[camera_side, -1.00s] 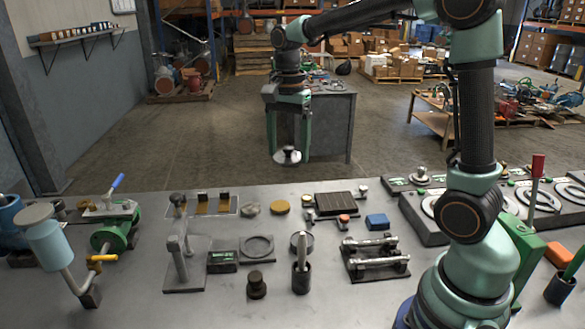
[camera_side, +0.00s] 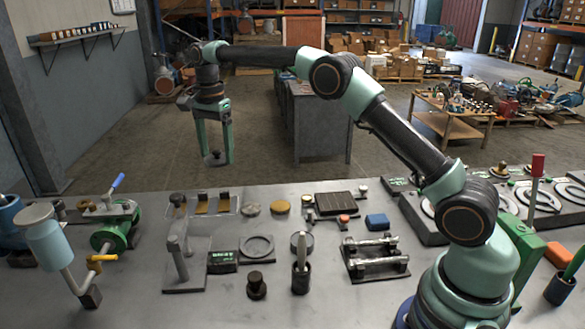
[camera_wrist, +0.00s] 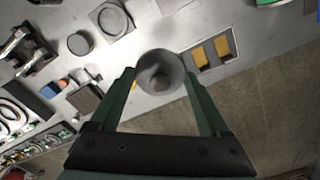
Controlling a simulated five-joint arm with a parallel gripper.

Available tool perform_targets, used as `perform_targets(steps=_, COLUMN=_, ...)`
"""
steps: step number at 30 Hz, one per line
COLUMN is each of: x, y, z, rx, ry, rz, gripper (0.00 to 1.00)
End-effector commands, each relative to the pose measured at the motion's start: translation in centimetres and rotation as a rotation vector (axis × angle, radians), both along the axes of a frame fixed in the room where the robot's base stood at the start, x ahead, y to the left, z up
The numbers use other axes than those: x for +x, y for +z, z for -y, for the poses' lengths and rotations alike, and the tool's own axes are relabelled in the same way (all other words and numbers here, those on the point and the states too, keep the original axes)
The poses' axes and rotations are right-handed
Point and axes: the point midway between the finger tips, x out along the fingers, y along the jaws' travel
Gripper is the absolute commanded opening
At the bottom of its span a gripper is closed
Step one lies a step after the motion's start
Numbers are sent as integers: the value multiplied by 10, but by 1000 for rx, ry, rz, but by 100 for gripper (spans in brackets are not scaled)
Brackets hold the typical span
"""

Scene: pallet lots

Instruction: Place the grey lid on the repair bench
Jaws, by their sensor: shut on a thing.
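My gripper (camera_side: 215,158) is shut on the grey lid (camera_wrist: 160,66), a round disc with a darker knob. In the wrist view the lid sits between the two green fingertips. In the side view it is mostly hidden by the fingers. My gripper hangs in the air beyond the far edge of the front metal table, toward the left. A grey cabinet-like bench (camera_side: 322,135) stands on the floor to its right, and a low wooden bench (camera_side: 437,125) with parts on it stands further right. I cannot tell which bench is the repair bench.
Shelves and boxes line the back.

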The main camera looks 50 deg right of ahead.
Motion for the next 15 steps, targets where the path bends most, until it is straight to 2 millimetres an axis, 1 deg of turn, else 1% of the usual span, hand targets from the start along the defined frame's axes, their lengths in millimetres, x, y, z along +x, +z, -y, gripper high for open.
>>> perform_targets(steps=2, x=0, y=-10, z=-1, rx=0, ry=0, rz=-2, gripper=26)
perform_targets(steps=5, x=-1, y=-31, z=-1, rx=0, ry=0, rz=-5, gripper=26)
perform_targets(steps=15, x=-1, y=-115, z=0, rx=0, ry=0, rz=-4, gripper=26)
